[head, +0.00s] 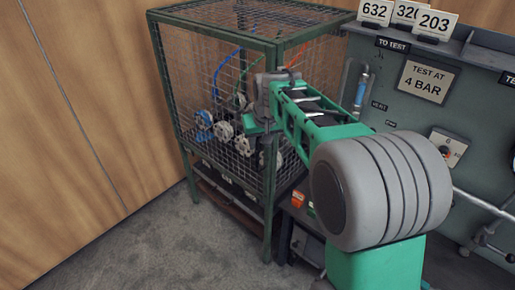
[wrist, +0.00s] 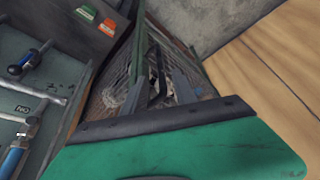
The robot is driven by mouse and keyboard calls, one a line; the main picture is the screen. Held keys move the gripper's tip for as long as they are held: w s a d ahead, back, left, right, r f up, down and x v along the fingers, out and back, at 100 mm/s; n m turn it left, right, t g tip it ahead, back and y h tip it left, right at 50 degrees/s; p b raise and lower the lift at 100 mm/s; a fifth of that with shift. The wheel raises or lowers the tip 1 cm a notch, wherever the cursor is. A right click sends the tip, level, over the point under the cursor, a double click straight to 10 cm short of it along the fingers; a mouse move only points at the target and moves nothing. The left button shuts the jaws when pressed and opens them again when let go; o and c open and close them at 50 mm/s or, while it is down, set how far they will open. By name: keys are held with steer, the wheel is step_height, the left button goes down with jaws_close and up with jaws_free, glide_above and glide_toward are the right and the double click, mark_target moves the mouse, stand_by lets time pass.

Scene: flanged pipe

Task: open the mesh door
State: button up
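The mesh door (head: 205,75) appears to be the front face of a green-framed wire cage and looks closed in the head view. Its mesh shows in the middle of the wrist view. My gripper (head: 258,122) is at the cage's near right edge, partly hidden by my own wrist in the head view. In the wrist view, two grey fingers (wrist: 160,93) stand apart in front of the mesh. A dark bent bar (wrist: 155,70), perhaps a handle, shows between or just beyond them. I cannot tell whether they touch it.
Pipe flanges and coloured hoses (head: 222,130) are inside the cage. A grey test panel (head: 395,110) with valves stands to the right, with number cards (head: 435,23) on top. A wooden wall (head: 70,120) is at left. Grey floor (head: 150,245) is clear before the cage.

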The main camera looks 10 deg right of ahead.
mark_target(258, 149)
steer(key=shift+w+f, duration=0.25)
steer(key=shift+w, duration=0.2)
steer(key=p+x, duration=0.1)
steer(key=x, duration=0.6)
steer(key=shift+c, duration=0.3)
jaws_close()
stand_by(0.6)
